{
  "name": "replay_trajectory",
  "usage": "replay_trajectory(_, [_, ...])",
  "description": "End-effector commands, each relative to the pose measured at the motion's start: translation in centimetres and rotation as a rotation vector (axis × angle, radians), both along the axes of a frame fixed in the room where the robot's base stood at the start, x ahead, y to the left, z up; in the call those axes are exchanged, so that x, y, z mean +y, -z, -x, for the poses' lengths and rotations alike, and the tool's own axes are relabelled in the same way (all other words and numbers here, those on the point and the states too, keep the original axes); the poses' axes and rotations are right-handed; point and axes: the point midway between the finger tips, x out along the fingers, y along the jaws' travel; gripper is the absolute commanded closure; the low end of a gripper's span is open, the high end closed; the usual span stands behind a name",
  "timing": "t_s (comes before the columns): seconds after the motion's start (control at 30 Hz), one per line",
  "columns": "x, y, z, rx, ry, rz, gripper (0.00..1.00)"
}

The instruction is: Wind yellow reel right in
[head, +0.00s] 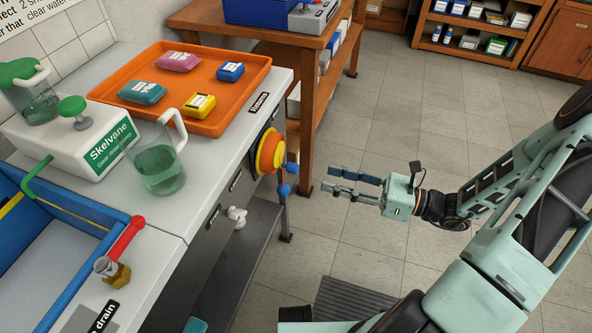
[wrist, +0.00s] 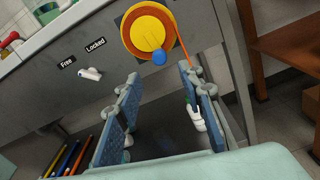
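The yellow reel (head: 271,150) with an orange rim is mounted on the front panel of the bench. It also shows in the wrist view (wrist: 143,34), with a blue knob (wrist: 159,57) at its lower edge. An orange strip (wrist: 181,45) runs along the reel's right side. In the head view, blue parts (head: 285,190) show just right of the reel. My gripper (head: 328,180) is open and empty, to the right of the reel and apart from it. In the wrist view its blue-padded fingers (wrist: 160,88) are spread wide below the knob.
A white lever (wrist: 90,74) sits under the Free and Locked labels, nearer Locked. An orange tray (head: 228,115) with several packets, a green-liquid jug (head: 160,168) and a Skelvane unit (head: 85,135) stand on the bench. A wooden table (head: 300,45) stands behind.

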Motion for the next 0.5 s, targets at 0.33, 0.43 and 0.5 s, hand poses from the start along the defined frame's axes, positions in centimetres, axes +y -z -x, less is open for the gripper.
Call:
replay_trajectory(0.33, [6.1,0.1,-2.1,0.002,-0.004,-0.003,0.65])
replay_trajectory(0.43, [7.6,0.1,-2.6,0.002,-0.004,-0.003,0.65])
replay_trajectory(0.5, [8.3,0.1,-3.0,0.002,-0.003,-0.002,0.65])
